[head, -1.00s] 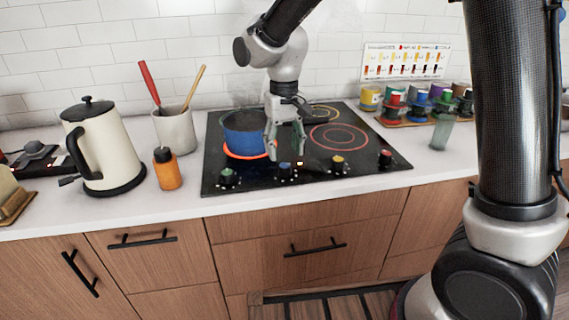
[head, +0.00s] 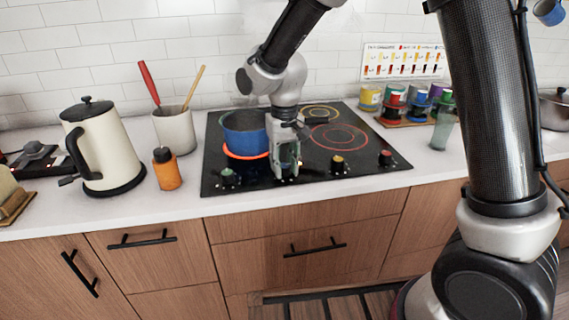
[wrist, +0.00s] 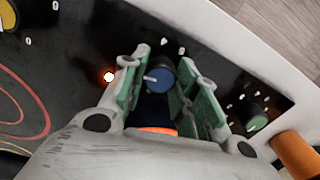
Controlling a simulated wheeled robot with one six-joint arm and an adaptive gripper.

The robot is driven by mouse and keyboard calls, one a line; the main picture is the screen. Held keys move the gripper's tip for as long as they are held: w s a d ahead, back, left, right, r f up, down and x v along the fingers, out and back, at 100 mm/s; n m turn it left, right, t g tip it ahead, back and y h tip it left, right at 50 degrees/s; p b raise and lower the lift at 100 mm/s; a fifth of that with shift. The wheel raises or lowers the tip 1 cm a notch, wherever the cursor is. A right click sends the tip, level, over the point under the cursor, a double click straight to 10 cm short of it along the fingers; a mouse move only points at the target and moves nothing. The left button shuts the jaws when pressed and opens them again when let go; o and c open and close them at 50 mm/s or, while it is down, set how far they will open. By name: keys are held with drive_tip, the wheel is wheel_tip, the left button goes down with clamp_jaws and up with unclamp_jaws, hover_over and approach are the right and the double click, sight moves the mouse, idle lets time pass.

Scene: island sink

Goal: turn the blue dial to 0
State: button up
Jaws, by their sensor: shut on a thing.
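The blue dial (wrist: 160,80) sits on the front strip of the black cooktop (head: 372,153). Its white pointer line points to the left in the wrist view. My gripper (wrist: 162,72) is shut on the blue dial, with one green-padded finger on each side. In the head view my gripper (head: 286,172) reaches down to the cooktop's front and hides the dial. A small orange-red light (wrist: 108,76) glows on the strip beside the left finger. The white marks by the dial are too small to read.
A blue pot (head: 240,133) stands on a glowing red burner, close behind my gripper. The green dial (head: 228,176) is to the left; the yellow dial (head: 338,163) and red dial (head: 386,158) are to the right. An orange bottle (head: 167,171) and kettle (head: 98,147) stand farther left.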

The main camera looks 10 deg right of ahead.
drive_tip(key=shift+n, duration=0.4)
drive_tip(key=n, duration=0.3)
drive_tip(key=shift+n, duration=0.4)
drive_tip(key=n, duration=0.3)
drive_tip(key=shift+n, duration=0.3)
drive_tip(key=n, duration=0.4)
drive_tip(key=shift+n, duration=1.8)
drive_tip(key=o, duration=1)
drive_tip(key=shift+r, duration=0.1)
